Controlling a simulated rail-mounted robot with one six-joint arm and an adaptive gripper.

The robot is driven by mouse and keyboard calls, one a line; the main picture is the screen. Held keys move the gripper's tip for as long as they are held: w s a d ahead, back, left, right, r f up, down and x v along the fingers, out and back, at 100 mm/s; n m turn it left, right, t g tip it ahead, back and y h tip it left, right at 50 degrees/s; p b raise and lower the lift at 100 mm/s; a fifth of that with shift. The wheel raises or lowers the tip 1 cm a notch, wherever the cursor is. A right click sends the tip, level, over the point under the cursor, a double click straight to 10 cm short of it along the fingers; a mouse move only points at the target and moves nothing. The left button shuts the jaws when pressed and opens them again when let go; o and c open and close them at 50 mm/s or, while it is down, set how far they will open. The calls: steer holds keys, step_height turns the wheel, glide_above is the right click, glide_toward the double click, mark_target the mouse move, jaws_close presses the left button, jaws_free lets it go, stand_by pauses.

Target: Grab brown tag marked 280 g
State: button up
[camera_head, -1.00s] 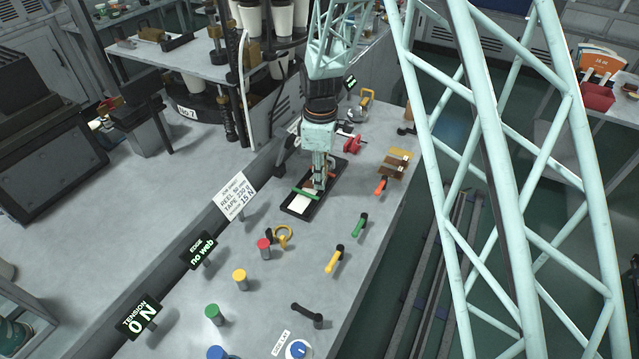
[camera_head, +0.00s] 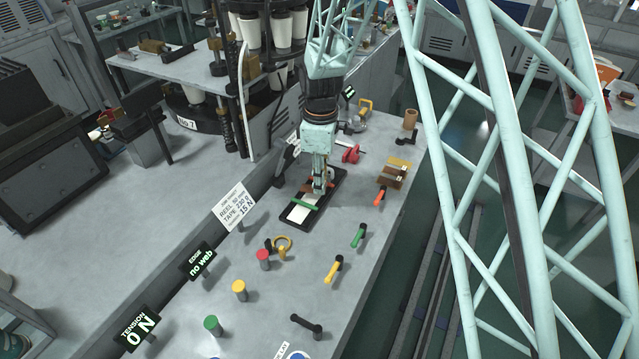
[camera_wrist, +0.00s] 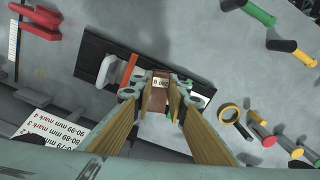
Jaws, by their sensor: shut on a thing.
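The brown tag (camera_wrist: 158,98) sits between the two fingers of my gripper (camera_wrist: 156,92) in the wrist view. Its white label is upside down and appears to read 280 g. My gripper is shut on the tag. In the head view my gripper (camera_head: 319,190) points down over the far part of a black tray (camera_head: 290,222). The tag is hard to make out there. The wrist view cannot show clearly whether the tag still touches the tray.
The tray holds a white sheet (camera_head: 299,213) and a green bar (camera_head: 304,201). Brown and tan pieces (camera_head: 392,174) lie to its right. A sign (camera_head: 234,207) stands left. Bare table lies between.

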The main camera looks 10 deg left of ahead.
steer(key=s+d+r, duration=0.1)
steer(key=s+d, duration=0.6)
steer(key=s, duration=0.6)
steer(key=shift+s+r, duration=0.15)
steer(key=shift+r, duration=0.05)
steer(key=shift+d, duration=0.1)
stand_by(0.3)
